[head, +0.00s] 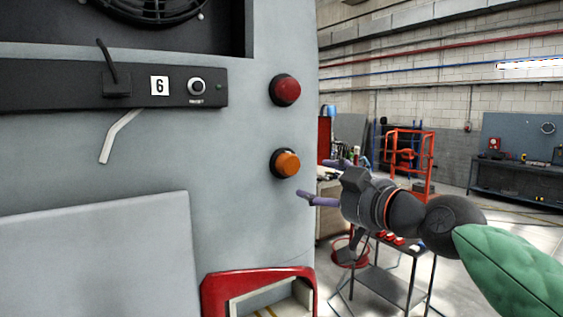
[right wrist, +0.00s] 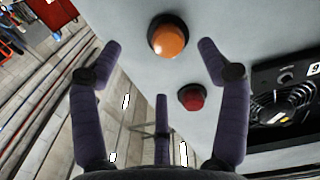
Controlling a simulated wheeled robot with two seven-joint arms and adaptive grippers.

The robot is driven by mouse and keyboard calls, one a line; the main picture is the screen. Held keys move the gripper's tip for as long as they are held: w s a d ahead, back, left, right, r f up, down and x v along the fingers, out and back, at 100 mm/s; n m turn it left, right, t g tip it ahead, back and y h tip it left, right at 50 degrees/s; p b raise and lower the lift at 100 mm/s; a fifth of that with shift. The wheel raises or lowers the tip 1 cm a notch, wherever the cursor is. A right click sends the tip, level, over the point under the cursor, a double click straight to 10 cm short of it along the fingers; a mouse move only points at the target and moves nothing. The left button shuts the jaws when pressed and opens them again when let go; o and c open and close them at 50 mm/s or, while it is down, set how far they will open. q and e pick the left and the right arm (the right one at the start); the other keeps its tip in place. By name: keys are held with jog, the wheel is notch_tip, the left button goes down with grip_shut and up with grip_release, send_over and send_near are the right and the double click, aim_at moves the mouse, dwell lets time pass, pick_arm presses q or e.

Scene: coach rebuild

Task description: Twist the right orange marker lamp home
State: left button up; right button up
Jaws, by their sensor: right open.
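The orange marker lamp (head: 288,164) sits on the grey coach panel near its right edge, with a dark ring showing around its left side. I cannot tell how deeply it is seated. In the right wrist view the lamp (right wrist: 169,40) lies ahead of the fingers, between the two upper fingertips. My right gripper (head: 312,178) is open and empty, to the right of the lamp, with its purple fingers spread and pointing towards the panel. No finger visibly touches the lamp. My left gripper is not in view.
A red lamp (head: 284,90) is directly above the orange one. A red-framed recess (head: 258,275) is below. A black strip (head: 60,86) with a switch and a number 6 is to the left. A workshop cart (head: 385,280) stands behind my right arm.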

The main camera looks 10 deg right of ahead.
aim_at(293, 166)
jog(key=w+a, duration=0.1)
jog(key=w, duration=0.2)
jog(key=w+a+r+p, duration=0.1)
jog(key=w, duration=0.2)
jog(key=w+a+r+p, duration=0.1)
jog(key=w, duration=0.2)
jog(key=shift+a+r, duration=0.15)
jog(key=shift+a, duration=0.05)
jog(key=shift+s, duration=0.1)
jog(key=c, duration=1.2)
